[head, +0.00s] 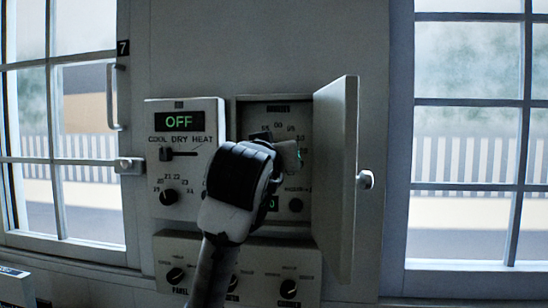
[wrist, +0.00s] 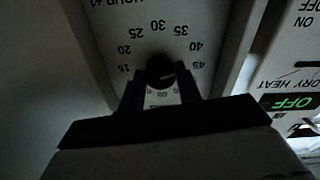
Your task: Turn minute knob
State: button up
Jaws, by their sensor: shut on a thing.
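The minute knob (wrist: 160,67) is a dark round knob on a white dial marked with several numbers, upside down in the wrist view. A light mark on it points roughly toward the 45 side. My gripper (wrist: 161,88) has one finger on each side of the knob and is shut on it. In the head view my gripper (head: 278,150) reaches into the open timer box (head: 243,106). It hides the knob and most of the dial there; a few numbers show above it.
The box door (head: 336,180) stands open to the right of my gripper. Left is a panel (head: 153,125) with a lit OFF display, slider and dial. Below is a panel (head: 162,257) with several knobs. Windows (head: 468,145) flank the wall.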

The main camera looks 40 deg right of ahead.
jog(key=shift+n, duration=1)
jog(key=o, duration=1)
jog(key=shift+s, duration=0.1)
jog(key=b+v, duration=0.5)
jog(key=v, duration=0.8)
jog(key=shift+s+a, duration=0.2)
jog(key=shift+a, duration=0.1)
